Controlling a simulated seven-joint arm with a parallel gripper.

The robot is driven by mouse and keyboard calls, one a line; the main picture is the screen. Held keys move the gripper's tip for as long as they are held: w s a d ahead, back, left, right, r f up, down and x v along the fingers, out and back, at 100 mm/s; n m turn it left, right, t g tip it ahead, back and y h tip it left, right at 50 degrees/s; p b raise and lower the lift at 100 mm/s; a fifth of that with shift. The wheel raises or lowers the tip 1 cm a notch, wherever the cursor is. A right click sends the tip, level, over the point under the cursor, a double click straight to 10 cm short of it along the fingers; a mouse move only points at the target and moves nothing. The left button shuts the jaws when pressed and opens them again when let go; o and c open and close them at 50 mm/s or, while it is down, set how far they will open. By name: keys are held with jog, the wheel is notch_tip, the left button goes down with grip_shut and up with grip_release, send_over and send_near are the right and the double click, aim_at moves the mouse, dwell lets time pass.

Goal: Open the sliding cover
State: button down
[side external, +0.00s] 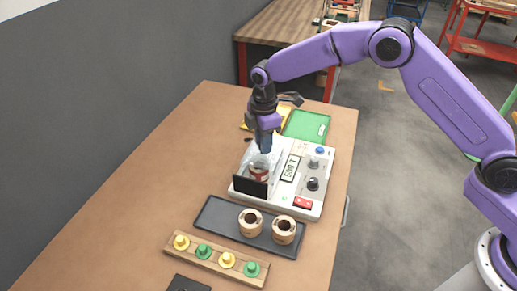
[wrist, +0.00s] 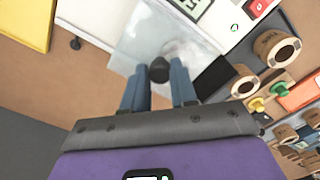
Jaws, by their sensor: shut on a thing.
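The white winding machine (side external: 312,205) stands on the brown table with its display reading upright to the right of the cover. The clear sliding cover (side external: 250,154) is on its left part; it also shows in the wrist view (wrist: 135,45). A coil with a red band (side external: 259,171) shows through or beside the cover. My gripper (side external: 264,149) reaches down over the cover. In the wrist view, its two blue fingers stand on either side of the cover's black knob (wrist: 159,70), shut on it. The knob is hidden in the side view.
A black upright panel (side external: 250,187) stands at the machine's front left. A dark tray (side external: 222,217) with two coils, and a wooden rack (side external: 183,252) with yellow and green pegs, lie in front. Green (side external: 299,125) and yellow (side external: 245,125) trays lie behind. The table's left is clear.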

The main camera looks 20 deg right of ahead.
jog(key=w+d, duration=0.6)
jog(key=c, duration=0.9)
grip_release()
notch_tip(320, 180, up, 18)
jog(key=shift+f, duration=0.25)
